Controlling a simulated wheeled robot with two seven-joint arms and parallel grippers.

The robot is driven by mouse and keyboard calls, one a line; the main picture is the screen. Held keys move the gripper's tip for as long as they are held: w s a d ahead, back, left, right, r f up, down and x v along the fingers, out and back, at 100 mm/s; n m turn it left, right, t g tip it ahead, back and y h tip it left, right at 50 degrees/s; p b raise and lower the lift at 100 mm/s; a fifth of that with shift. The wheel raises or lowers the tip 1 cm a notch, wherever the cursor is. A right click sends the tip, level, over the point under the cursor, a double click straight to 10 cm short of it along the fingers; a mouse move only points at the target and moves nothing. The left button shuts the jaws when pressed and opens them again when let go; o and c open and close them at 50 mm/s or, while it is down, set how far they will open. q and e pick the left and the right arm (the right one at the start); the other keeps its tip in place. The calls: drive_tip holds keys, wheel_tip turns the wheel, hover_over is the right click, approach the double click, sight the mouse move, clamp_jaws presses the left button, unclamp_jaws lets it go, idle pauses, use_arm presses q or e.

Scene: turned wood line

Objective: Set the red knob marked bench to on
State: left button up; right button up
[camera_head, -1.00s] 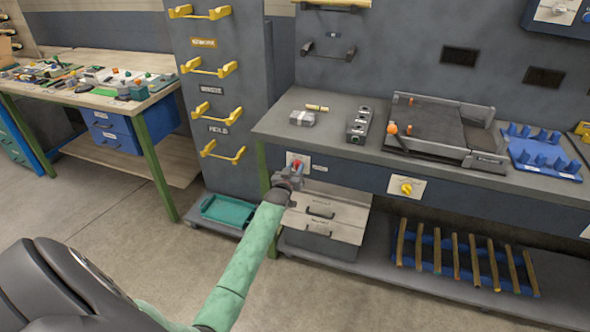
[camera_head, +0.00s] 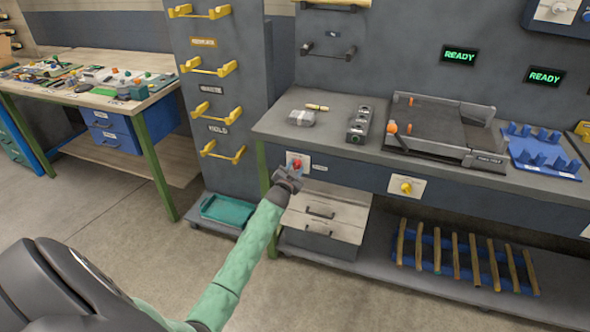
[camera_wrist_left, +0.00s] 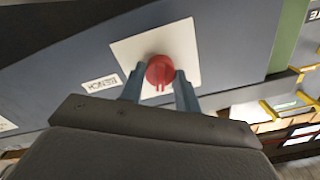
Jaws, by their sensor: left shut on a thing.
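The red knob (camera_head: 297,165) sits on a white plate on the front of the grey bench (camera_head: 345,178), at its left end. In the left wrist view the red knob (camera_wrist_left: 160,70) stands out from its plate (camera_wrist_left: 128,48), with a label reading BENCH (camera_wrist_left: 101,84) beside it. My left gripper (camera_head: 292,172) is at the knob. In the wrist view its two fingers (camera_wrist_left: 159,88) lie on either side of the knob's lower part, shut on it. The knob's pointer marking is too small to read. My right gripper is not in view.
Two wall displays (camera_head: 460,55) (camera_head: 545,76) show READY in green. A yellow knob (camera_head: 405,187) is on a plate farther right.

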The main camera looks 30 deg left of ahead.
use_arm(q)
drive_tip(key=shift+m, duration=0.5)
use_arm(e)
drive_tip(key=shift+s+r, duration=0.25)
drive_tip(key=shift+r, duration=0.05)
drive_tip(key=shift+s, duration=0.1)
use_arm(q)
drive_tip(key=o, duration=0.8)
drive_tip(key=shift+o, duration=0.9)
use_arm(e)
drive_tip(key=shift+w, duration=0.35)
